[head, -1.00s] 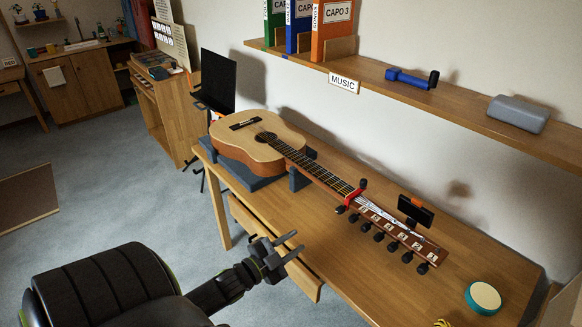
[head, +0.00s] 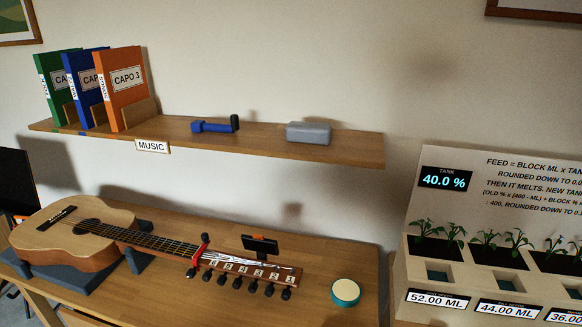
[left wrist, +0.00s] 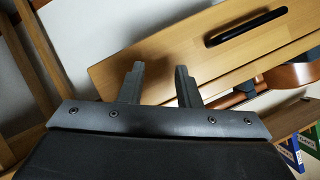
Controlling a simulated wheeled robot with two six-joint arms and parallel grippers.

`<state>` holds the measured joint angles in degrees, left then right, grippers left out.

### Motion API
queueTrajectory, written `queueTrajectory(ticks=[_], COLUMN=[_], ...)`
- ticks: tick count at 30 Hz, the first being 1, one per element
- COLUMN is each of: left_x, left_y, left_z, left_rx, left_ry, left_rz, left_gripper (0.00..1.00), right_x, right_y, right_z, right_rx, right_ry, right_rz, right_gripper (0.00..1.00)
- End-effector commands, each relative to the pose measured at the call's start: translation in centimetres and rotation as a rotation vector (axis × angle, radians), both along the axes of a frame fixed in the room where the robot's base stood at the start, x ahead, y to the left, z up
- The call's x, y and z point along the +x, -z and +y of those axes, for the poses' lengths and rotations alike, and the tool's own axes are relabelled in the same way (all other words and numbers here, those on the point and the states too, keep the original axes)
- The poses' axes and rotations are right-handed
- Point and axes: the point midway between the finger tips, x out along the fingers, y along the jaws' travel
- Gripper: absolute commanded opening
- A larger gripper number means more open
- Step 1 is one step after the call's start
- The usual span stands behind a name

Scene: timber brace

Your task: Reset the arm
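My left gripper (left wrist: 158,88) shows in the left wrist view with its two grey fingers apart and nothing between them. It is out of the head view. A wooden panel with a long dark handle (left wrist: 247,27) is beyond the fingers, and part of the guitar (left wrist: 294,75) shows at the right edge. My right gripper is in neither view. In the head view the guitar (head: 85,232) lies on a dark grey stand (head: 90,284) on the wooden desk. A red capo (head: 199,254) is on its neck near the headstock.
A small black device (head: 260,244) sits by the headstock, and a teal-rimmed round object (head: 346,292) lies on the desk. The shelf (head: 350,150) above holds binders (head: 127,88), a blue tool (head: 214,126) and a grey case (head: 309,132). A planter panel (head: 480,190) stands right.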

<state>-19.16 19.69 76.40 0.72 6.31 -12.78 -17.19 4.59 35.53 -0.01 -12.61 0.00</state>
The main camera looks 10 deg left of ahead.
Motion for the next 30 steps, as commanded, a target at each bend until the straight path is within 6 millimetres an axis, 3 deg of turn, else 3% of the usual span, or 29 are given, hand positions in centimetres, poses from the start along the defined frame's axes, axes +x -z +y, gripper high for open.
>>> queueTrajectory(ticks=[1,6,9,12,15,19,23,30], left_x=[-2.2,-10.5,-16.1,-21.3,-25.5,-28.7,-29.8,-29.8], left_y=[3.7,13.5,18.0,21.2,23.0,24.1,24.3,24.3], left_z=[-0.3,-2.4,-4.7,-7.3,-9.5,-11.3,-11.9,-11.8], left_rx=[-0.044,-0.172,-0.239,-0.295,-0.333,-0.358,-0.366,-0.365], left_ry=[-0.052,-0.207,-0.290,-0.361,-0.412,-0.450,-0.463,-0.463], left_rz=[0.093,0.386,0.555,0.704,0.818,0.907,0.935,0.933], left_gripper=[0.30,0.30,0.30,0.30,0.30,0.30,0.30,0.30], right_x=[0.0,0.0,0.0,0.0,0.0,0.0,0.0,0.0], right_y=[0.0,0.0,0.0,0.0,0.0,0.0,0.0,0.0], right_z=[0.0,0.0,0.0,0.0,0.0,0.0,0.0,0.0], right_rx=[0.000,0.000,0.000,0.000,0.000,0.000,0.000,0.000], right_ry=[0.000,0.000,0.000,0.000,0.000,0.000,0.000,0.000], right_rz=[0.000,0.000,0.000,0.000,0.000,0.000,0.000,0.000], right_gripper=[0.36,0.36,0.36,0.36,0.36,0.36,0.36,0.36])
